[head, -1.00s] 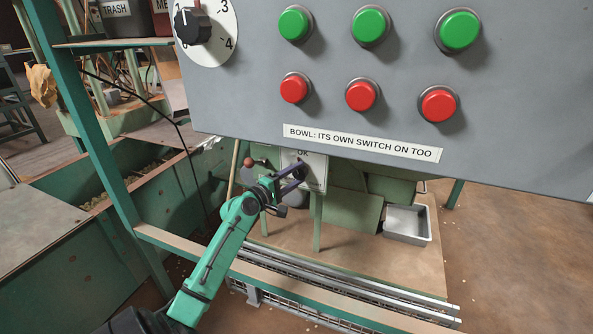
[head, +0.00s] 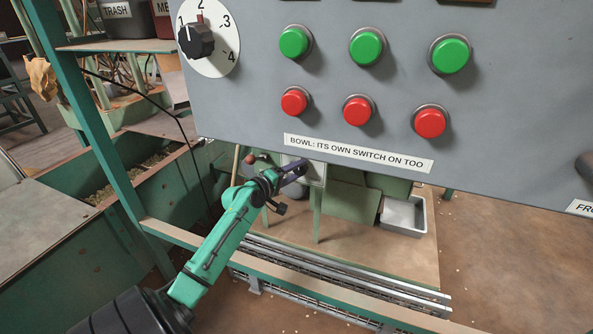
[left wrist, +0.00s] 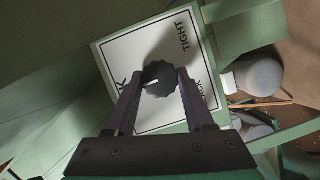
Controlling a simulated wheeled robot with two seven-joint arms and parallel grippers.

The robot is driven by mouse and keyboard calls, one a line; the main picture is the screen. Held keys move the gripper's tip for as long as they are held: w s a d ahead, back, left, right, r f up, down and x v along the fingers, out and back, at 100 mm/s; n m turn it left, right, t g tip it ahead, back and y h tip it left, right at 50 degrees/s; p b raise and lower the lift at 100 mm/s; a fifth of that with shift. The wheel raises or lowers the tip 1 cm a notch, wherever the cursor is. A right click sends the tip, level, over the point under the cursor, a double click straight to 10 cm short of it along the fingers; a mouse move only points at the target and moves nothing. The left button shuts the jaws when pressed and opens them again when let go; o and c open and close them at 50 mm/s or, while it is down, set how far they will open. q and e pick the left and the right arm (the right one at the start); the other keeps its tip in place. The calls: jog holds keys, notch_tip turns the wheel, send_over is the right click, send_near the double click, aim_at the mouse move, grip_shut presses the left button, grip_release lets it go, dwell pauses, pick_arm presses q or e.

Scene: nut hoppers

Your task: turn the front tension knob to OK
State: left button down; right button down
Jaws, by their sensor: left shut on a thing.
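The front tension knob (left wrist: 160,79) is black with a scalloped rim, on a white plate (left wrist: 140,50) with a black border. In the left wrist view my left gripper (left wrist: 160,82) is shut on the knob, one finger on each side. The knob's white mark points left in that view, towards a label of which only a K shows beside the left finger. TIGHT is at the upper right; the lower right label is partly covered. In the head view the left gripper (head: 293,170) is below the grey panel and hides the knob. My right gripper is out of view.
The grey panel (head: 230,105) hangs above, with green and red buttons and a dial (head: 205,38). A metal tray (head: 404,214) stands right of the gripper on a board. Metal rails (head: 340,272) run below the arm. A green post (head: 95,120) stands at left.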

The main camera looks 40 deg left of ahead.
pick_arm(q)
jog(key=shift+c, duration=1.4)
grip_release()
jog(key=s+r, duration=0.1)
jog(key=s, duration=1.3)
jog(key=shift+s+a+r+p, duration=0.25)
jog(key=shift+a+p, duration=0.1)
jog(key=shift+p, duration=0.1)
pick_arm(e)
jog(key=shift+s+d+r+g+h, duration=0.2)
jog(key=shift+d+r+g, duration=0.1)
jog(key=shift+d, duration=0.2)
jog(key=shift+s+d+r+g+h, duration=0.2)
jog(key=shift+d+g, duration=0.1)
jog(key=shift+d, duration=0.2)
